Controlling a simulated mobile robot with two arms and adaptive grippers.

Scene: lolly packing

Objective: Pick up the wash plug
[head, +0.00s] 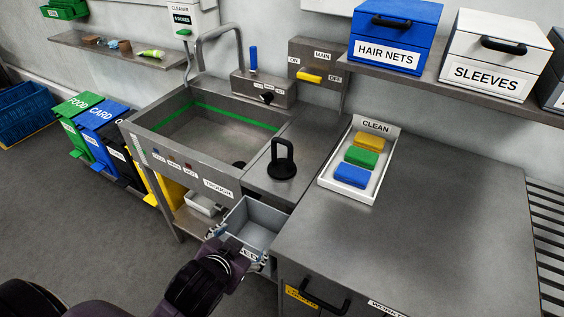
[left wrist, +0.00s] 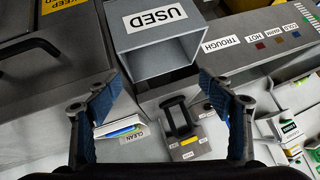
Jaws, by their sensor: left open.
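The wash plug (head: 283,160) is black, with a round base and an upright loop handle. It stands on the steel top just right of the trough basin (head: 165,122). It also shows in the left wrist view (left wrist: 181,118), low between the fingers and farther off. My left gripper (head: 238,247) is open and empty, at the front of the grey USED box (head: 262,216), nearer to me than the plug and apart from it. The open fingers also show in the left wrist view (left wrist: 160,76). My right gripper is not in view.
A white CLEAN tray (head: 336,184) with coloured blocks lies right of the plug. A tap (head: 220,38) and the MAIN valve panel (head: 318,62) stand behind. The worktop (head: 430,220) at right is clear. Bins (head: 98,122) stand at left.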

